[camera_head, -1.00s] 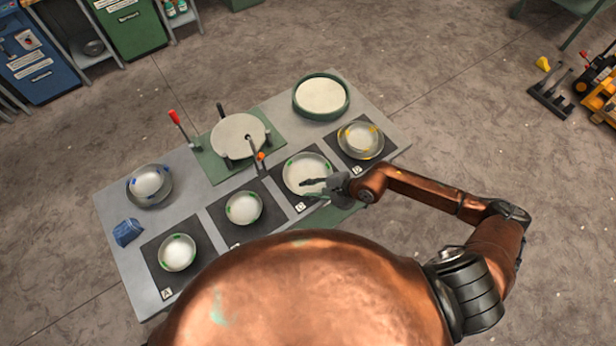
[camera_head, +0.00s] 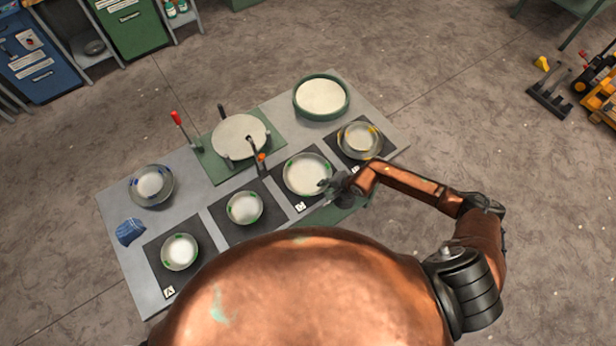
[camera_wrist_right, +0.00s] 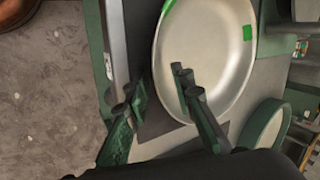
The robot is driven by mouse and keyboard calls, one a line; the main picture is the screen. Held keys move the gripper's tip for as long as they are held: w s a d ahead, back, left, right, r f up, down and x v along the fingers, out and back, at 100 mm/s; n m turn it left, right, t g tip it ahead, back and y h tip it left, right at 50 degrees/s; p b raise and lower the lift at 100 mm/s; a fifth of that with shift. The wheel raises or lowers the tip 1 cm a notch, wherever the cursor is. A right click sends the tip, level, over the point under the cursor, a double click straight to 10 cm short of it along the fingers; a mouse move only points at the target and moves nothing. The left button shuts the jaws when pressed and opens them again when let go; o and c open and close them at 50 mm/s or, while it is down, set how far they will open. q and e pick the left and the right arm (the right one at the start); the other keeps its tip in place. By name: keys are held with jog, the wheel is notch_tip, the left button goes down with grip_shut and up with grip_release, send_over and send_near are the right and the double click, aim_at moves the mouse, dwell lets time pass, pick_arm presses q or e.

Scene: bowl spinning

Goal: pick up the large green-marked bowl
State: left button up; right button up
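The large green-marked bowl (camera_head: 304,172), pale inside with green marks on its rim, sits upright on a dark mat in the right half of the table. It fills the top middle of the right wrist view (camera_wrist_right: 205,50). My right gripper (camera_head: 331,187) is at the bowl's near right rim. In the right wrist view its fingers (camera_wrist_right: 158,86) are apart and empty. One finger overlaps the bowl's inside and the other is outside the rim; contact cannot be told. My left gripper is not in view.
Smaller green-marked bowls (camera_head: 244,208) (camera_head: 180,252) sit on mats to the left. Yellow-marked bowls (camera_head: 360,140) are close on the right. A round disc stand (camera_head: 239,137) with upright levers and a green-rimmed round tray (camera_head: 321,97) stand behind. Blue-marked bowls (camera_head: 152,186) and a blue cloth (camera_head: 129,231) are left.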

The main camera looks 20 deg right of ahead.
jog(key=shift+c, duration=0.2)
grip_shut()
dwell(0.4)
